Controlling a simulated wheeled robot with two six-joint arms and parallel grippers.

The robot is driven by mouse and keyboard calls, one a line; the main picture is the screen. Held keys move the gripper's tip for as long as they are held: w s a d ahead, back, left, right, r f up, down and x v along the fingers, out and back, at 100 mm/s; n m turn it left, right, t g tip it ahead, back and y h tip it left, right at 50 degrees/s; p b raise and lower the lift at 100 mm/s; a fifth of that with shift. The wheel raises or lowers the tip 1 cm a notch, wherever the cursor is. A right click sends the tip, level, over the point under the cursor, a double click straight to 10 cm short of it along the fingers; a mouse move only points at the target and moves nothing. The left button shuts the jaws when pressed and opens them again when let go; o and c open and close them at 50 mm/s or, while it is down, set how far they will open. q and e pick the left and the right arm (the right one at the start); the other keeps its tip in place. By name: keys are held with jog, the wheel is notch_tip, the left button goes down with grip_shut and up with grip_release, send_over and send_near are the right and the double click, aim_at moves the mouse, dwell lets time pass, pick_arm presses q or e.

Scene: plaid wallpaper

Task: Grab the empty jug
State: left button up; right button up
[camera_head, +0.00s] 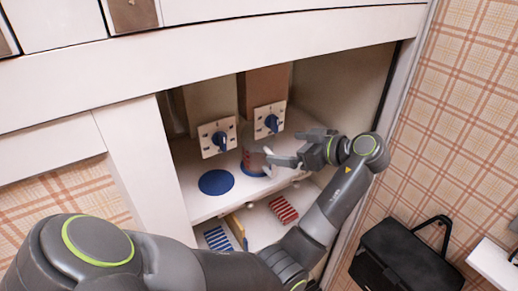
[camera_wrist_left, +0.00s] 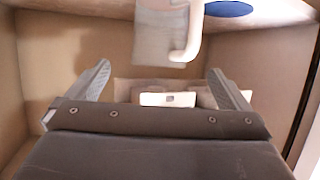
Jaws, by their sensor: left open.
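A translucent jug (camera_head: 254,160) with a white handle stands on the cabinet shelf, under the right-hand dial, on a blue disc that is partly hidden. In the left wrist view the jug (camera_wrist_left: 160,40) is at the top middle, its white handle (camera_wrist_left: 192,35) on its right side. I see no contents in it. My left gripper (camera_head: 286,149) comes from the right of the jug and points left at it. Its fingers are spread and the jaws (camera_wrist_left: 162,82) hold nothing. The jug appears just beyond the fingertips. My right gripper is not in view.
A second blue disc (camera_head: 216,182) on the shelf is bare. Two dial panels (camera_head: 217,138) hang above the discs. A lower compartment holds a red striped item (camera_head: 283,209) and a blue striped item (camera_head: 218,239). The cabinet's side wall is close to my arm. A black bag (camera_head: 405,258) is at the right.

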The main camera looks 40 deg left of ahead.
aim_at(271, 143)
pick_arm(q)
jog(key=x, duration=0.3)
jog(key=shift+r+p, duration=0.1)
jog(key=shift+p, duration=0.3)
jog(key=shift+a+p, duration=0.45)
jog(key=p+x, duration=0.2)
jog(key=x, duration=0.2)
jog(key=shift+s+a, duration=0.1)
jog(key=shift+a, duration=0.15)
jog(key=c, duration=1)
